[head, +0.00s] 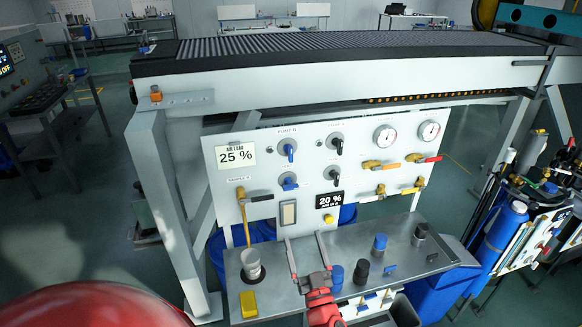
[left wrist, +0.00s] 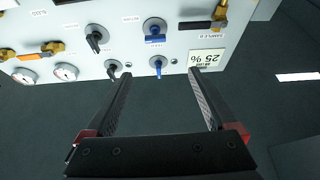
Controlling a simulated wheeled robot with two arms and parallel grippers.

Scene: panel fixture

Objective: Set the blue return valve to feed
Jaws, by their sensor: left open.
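Two blue-handled valves sit on the white panel. The upper blue valve (head: 289,149) has its handle roughly vertical; it also shows in the left wrist view (left wrist: 157,64). The lower blue valve (head: 289,183) has its handle closer to sideways and also shows in the left wrist view (left wrist: 155,29). My left gripper (head: 304,239) is open and empty in front of the panel, below both valves in the head view. In the left wrist view its fingers (left wrist: 161,74) spread around the upper blue valve's line of sight, without visible contact. My right gripper is not in view.
Black-handled valves (head: 336,144) sit right of the blue ones, with gauges (head: 385,136) and yellow-bodied lever valves (head: 381,167) beyond. A metal shelf (head: 285,303) below the panel carries a cup (head: 252,265), a yellow block (head: 248,304) and dark cylinders. A conveyor (head: 330,80) runs above.

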